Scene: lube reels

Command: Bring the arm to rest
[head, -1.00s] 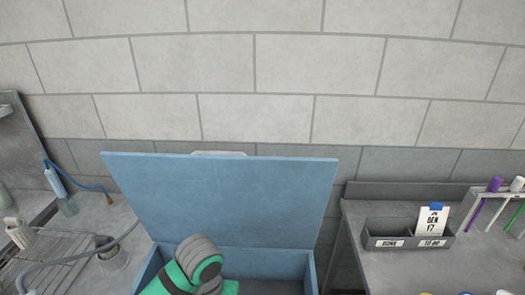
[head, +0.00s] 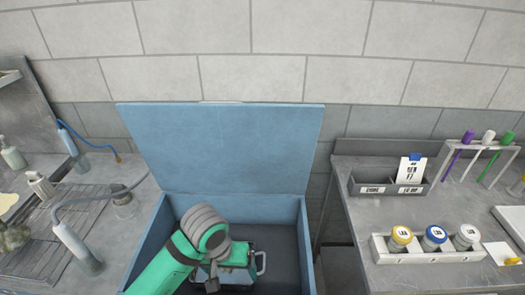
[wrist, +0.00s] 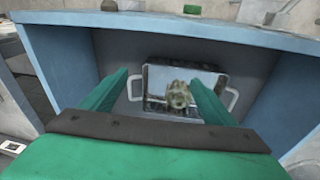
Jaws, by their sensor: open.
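My arm (head: 175,262) is green with a grey ribbed joint. It reaches into an open blue chest (head: 152,250), its lid (head: 225,150) raised against the wall. In the wrist view my gripper (wrist: 158,79) is open, its two green fingers apart. Below them a metal basket (wrist: 155,72) with side handles sits inside the chest. A mottled greenish lump (wrist: 178,95) lies in the basket, between the fingers in the picture. I cannot tell whether the fingers touch anything. In the head view my arm hides much of the basket (head: 262,262).
Left of the chest is a counter with a wire rack (head: 85,215) and a hose bottle (head: 78,245). On the right, a bench carries a labelled bin (head: 378,188), a rack of capped jars (head: 430,255) and a tube stand (head: 488,148).

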